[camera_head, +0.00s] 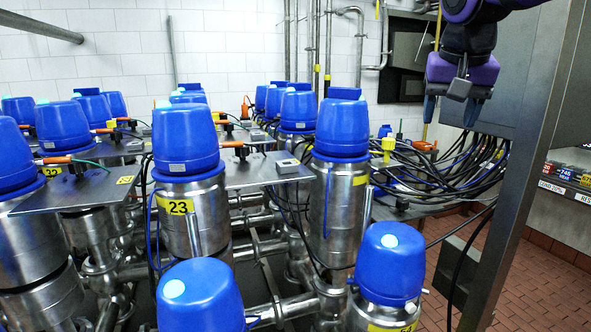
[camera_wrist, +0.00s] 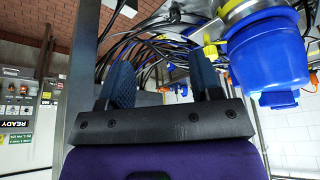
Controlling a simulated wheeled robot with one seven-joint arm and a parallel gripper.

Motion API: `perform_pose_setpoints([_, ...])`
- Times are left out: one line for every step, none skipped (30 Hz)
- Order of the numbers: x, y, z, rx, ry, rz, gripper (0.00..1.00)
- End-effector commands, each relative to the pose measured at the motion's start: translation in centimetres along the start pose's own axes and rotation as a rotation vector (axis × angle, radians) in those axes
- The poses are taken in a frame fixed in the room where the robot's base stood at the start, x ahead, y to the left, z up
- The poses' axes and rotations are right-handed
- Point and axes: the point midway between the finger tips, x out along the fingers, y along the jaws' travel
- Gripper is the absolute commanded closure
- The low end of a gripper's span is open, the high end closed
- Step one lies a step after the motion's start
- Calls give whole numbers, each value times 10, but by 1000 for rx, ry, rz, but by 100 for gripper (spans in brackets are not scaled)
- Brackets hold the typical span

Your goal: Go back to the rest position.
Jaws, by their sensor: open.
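My gripper (camera_head: 450,110) hangs at the upper right of the head view, fingers pointing down, in front of a grey metal cabinet. It is empty. In the wrist view my gripper (camera_wrist: 163,85) shows two dark blue fingers spread apart with nothing between them. The valves with blue caps stand to its left in the head view. The nearest tall one is a steel valve with a blue cap (camera_head: 342,128). A blue-capped valve (camera_wrist: 268,58) also shows at the right of the wrist view, apart from the fingers.
Black cables (camera_head: 450,165) bunch below my gripper. A steel post (camera_head: 530,150) stands to its right, with a labelled shelf (camera_head: 570,180) beyond. Several blue-capped valves, including the one with the yellow label 23 (camera_head: 177,207), fill the left and middle. Brick-red tiled floor (camera_head: 535,285) is clear at lower right.

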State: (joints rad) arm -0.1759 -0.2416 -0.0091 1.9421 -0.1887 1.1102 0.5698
Motion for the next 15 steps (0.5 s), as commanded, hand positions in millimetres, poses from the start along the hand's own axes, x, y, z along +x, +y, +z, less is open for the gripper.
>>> perform_pose_setpoints([-2,14,18,-21,4,-13,41])
perform_pose_setpoints([-2,20,28,-38,6,-21,41])
perform_pose_setpoints([-1,29,41,-60,8,-30,41])
perform_pose_setpoints([0,35,52,-77,11,-39,41])
perform_pose_setpoints([1,41,62,-93,13,-46,41])
perform_pose_setpoints([3,49,76,-115,18,-55,41])
perform_pose_setpoints([4,54,86,-131,22,-63,41])
perform_pose_setpoints([6,59,97,-148,25,-69,41])
perform_pose_setpoints([9,66,111,-169,31,-77,41])
perform_pose_setpoints([12,71,121,-184,36,-84,41])
perform_pose_setpoints([14,76,132,-200,40,-90,41])
perform_pose_setpoints([18,81,145,-219,47,-97,41])
perform_pose_setpoints([21,85,154,-233,52,-102,41])
perform_pose_setpoints([25,88,163,-247,55,-107,41])
perform_pose_setpoints([29,92,173,-262,61,-111,41])
